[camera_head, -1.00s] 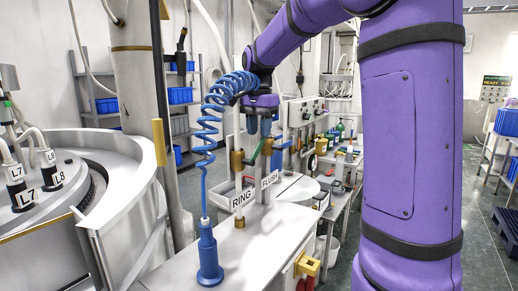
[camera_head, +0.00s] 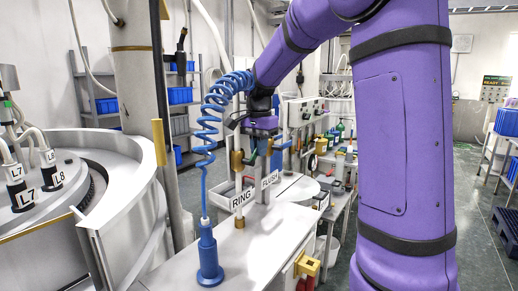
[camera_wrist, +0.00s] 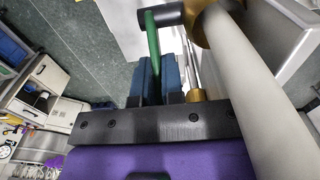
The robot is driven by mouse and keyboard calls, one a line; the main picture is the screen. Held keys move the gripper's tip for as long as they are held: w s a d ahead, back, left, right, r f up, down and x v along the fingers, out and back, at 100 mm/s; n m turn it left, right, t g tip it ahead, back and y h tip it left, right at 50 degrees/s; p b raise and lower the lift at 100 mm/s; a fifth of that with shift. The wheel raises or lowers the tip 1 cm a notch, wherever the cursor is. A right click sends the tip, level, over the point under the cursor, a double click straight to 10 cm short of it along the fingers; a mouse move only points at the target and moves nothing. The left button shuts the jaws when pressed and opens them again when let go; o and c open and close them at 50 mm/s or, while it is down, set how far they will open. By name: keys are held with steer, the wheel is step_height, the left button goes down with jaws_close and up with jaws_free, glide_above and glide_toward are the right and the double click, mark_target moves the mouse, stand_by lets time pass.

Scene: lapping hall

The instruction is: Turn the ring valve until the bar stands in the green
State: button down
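The ring valve (camera_head: 238,163) is a brass valve on a post behind the white RING label (camera_head: 242,198). Its green lever (camera_head: 253,158) reaches right toward my gripper (camera_head: 262,140). In the wrist view the green lever (camera_wrist: 153,42) runs down between the two blue fingers of my gripper (camera_wrist: 157,68). The fingers stand close together, with a gap about as wide as the lever. The valve's brass body shows at the upper right there. Neither a gauge bar nor a green zone can be made out.
A FLUSH label (camera_head: 270,179) and a second valve stand just right of the ring valve. A coiled blue hose (camera_head: 212,125) hangs close left of my gripper, above a blue fitting (camera_head: 208,262). A large round machine (camera_head: 110,190) fills the left side.

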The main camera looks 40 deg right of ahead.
mark_target(255, 150)
steer(key=shift+s+a+r+t+h, duration=0.1)
steer(key=shift+a+r+t+h, duration=0.2)
steer(key=shift+h, duration=0.5)
steer(key=shift+d, duration=0.1)
steer(key=c, duration=1.2)
jaws_free()
steer(key=shift+c, duration=0.2)
step_height(255, 150, up, 11)
steer(key=a, duration=0.1)
steer(key=shift+s+a+f, duration=0.2)
